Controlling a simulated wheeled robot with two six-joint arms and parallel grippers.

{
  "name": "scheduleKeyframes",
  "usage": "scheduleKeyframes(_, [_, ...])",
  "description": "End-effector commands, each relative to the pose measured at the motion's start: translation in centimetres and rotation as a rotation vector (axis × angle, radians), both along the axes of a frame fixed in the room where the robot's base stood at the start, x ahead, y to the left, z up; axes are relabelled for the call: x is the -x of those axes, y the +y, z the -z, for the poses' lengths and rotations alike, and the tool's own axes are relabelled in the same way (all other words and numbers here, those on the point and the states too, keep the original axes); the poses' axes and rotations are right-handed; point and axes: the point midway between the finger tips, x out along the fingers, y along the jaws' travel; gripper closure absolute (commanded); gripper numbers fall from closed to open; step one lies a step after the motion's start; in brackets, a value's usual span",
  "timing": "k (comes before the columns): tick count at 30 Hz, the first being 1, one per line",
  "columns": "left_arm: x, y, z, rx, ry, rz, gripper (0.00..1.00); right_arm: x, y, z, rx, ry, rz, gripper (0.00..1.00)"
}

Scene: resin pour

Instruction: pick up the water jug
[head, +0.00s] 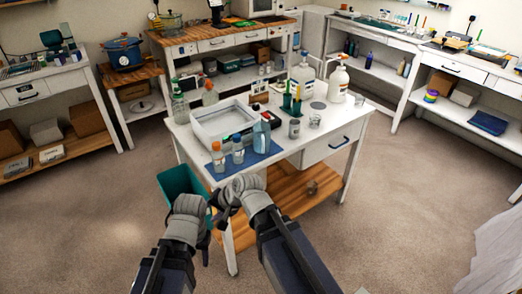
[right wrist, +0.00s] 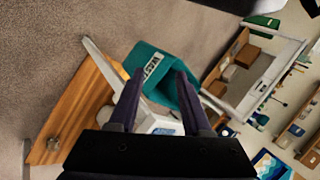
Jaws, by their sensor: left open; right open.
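The water jug (head: 262,137) appears to be the light blue, translucent jug standing upright near the front edge of the white table, on a dark blue mat (head: 270,150). Two bottles with orange caps stand to its left, one (head: 238,149) closest. My left gripper (head: 207,228) is in front of the table, lower than the jug and empty. My right gripper is partly hidden by its own wrist in the head view; in the right wrist view its two fingers (right wrist: 157,78) are apart with nothing held. Neither gripper touches the jug.
A teal bin (head: 176,184) stands by the table's front left; it also shows beyond the fingers in the right wrist view (right wrist: 150,60). A white tray (head: 205,133) lies behind the bottles. Cups and white jugs (head: 338,84) stand right and behind. A wooden shelf (head: 290,205) is below.

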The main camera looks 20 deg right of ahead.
Motion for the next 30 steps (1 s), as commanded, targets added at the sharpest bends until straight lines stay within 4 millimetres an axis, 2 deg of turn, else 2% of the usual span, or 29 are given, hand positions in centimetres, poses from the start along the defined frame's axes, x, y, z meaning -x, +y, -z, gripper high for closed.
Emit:
scheduleKeyframes(1, [0.0,0.0,1.8,0.000,0.000,0.000,0.50,-1.2,-0.2,1.0,-0.068,-0.007,0.070,0.51])
scheduleKeyframes(5, [0.0,0.0,4.6,0.000,0.000,0.000,0.50,-4.6,-0.9,1.0,-0.294,-0.018,0.291,0.51])
scheduleKeyframes(8, [0.0,0.0,7.7,0.000,0.000,0.000,0.50,-8.1,-3.0,0.8,-0.546,-0.016,0.522,0.51])
scheduleKeyframes(11, [0.0,0.0,11.1,0.000,0.000,0.000,0.50,-11.7,-7.1,0.4,-0.866,0.001,0.790,0.51])
scheduleKeyframes(12, [0.0,0.0,12.3,0.000,0.000,0.000,0.50,-12.9,-9.1,0.2,-0.997,0.011,0.890,0.51])
scheduleKeyframes(15, [0.0,0.0,14.8,0.000,0.000,0.001,0.50,-14.9,-14.2,0.0,-1.298,0.043,1.102,0.51])
scheduleKeyframes(18, [0.0,0.0,16.6,0.000,0.000,0.001,0.50,-15.9,-18.9,0.2,-1.548,0.074,1.257,0.51])
scheduleKeyframes(22, [0.0,0.0,17.8,0.000,0.000,0.001,0.50,-16.3,-22.9,0.5,-1.763,0.103,1.375,0.51])
scheduleKeyframes(25, [0.0,0.0,18.0,0.000,0.000,0.001,0.50,-16.3,-24.3,0.6,-1.841,0.115,1.414,0.51])
scheduleKeyframes(30, [0.0,0.0,17.9,0.000,0.000,0.001,0.50,-16.5,-24.7,0.4,-1.865,0.121,1.425,0.51])
